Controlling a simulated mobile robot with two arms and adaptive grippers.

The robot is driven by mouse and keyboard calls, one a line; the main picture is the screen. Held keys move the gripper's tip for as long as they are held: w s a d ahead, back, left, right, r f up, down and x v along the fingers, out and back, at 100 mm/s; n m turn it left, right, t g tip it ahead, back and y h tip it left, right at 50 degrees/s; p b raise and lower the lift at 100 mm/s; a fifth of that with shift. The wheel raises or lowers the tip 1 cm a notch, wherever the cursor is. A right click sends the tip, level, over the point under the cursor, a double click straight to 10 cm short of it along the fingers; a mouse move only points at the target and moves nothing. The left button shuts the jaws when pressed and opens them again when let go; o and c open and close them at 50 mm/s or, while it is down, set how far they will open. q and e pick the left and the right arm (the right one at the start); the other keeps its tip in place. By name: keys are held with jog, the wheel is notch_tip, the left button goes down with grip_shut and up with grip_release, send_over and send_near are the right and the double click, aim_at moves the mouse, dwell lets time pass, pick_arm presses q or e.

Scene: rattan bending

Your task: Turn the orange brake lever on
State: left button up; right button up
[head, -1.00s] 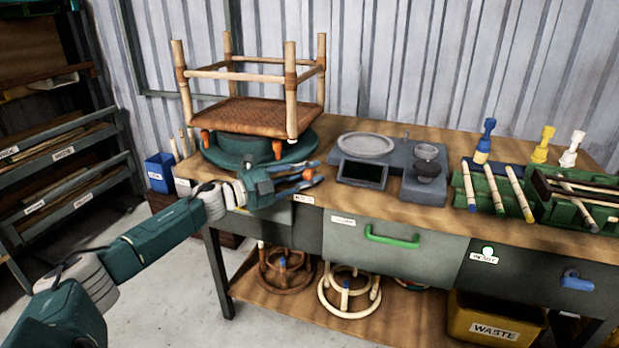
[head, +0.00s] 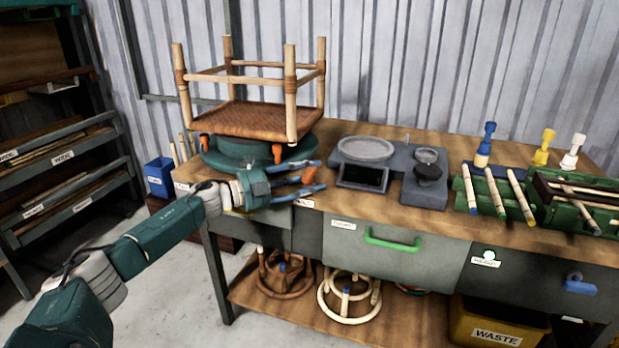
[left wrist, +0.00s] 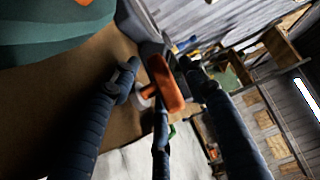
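The orange brake lever (head: 308,175) shows in the head view at the front edge of the bench, right of the round green turntable (head: 224,161). In the left wrist view the lever (left wrist: 168,84) is in the middle, with a pale round part beside its base. My left gripper (head: 312,176) is open, its dark blue fingers spread on either side of the lever. In the left wrist view the fingers (left wrist: 160,82) stand around the lever with visible gaps at the sides. Whether the third finger touches it I cannot tell. My right gripper is out of view.
A rattan stool frame (head: 250,118) stands on the turntable, which has orange knobs (head: 277,153). A grey scale unit (head: 385,160) stands to the right of the lever. A drawer with a green handle (head: 392,243) is below the bench top.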

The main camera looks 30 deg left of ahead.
pick_arm(q)
jog(key=v, duration=1.2)
dwell(0.6)
